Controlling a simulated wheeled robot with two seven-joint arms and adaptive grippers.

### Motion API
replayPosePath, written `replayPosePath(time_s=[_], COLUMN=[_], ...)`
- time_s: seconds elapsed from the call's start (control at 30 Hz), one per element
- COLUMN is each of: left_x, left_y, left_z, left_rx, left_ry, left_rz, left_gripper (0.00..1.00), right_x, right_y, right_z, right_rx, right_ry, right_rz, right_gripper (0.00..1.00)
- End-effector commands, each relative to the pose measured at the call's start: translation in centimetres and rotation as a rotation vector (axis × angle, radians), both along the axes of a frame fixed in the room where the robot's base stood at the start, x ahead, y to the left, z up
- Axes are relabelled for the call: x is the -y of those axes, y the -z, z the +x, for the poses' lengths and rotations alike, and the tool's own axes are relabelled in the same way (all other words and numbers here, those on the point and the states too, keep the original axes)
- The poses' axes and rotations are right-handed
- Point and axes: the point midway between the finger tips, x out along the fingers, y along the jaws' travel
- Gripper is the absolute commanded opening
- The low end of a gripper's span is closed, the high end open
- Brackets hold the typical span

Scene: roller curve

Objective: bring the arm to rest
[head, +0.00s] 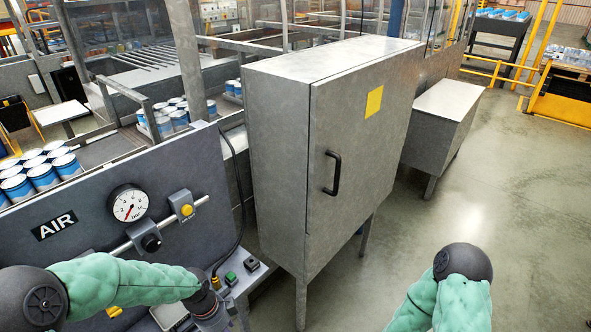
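My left arm comes in from the lower left in a green sleeve, with a dark round elbow. Its forearm reaches right, in front of the lower part of the grey AIR panel (95,200). The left gripper's fingers do not show. My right arm shows at the lower right as a dark round joint with green-sleeved links on both sides, over open floor. Its gripper is out of the picture. No held object shows.
A low grey box (440,125) stands behind. Floor (530,210) at right is clear.

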Motion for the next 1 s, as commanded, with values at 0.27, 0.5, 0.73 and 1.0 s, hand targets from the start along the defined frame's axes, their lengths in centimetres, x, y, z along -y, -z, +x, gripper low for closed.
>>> replayPosePath(time_s=[0.27, 0.5, 0.73, 1.0], left_x=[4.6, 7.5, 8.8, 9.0], left_y=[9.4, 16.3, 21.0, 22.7], left_z=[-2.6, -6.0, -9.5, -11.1], left_rx=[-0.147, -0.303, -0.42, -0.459], left_ry=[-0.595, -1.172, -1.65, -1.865], left_rz=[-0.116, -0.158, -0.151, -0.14], left_gripper=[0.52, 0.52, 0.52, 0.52], right_x=[0.0, 0.0, 0.0, 0.0], right_y=[1.5, 2.6, 3.5, 3.7], right_z=[0.0, 0.0, 0.0, 0.0], right_rx=[0.0, 0.0, 0.0, 0.0], right_ry=[0.0, 0.0, 0.0, 0.0], right_rz=[0.0, 0.0, 0.0, 0.0], right_gripper=[0.52, 0.52, 0.52, 0.52])
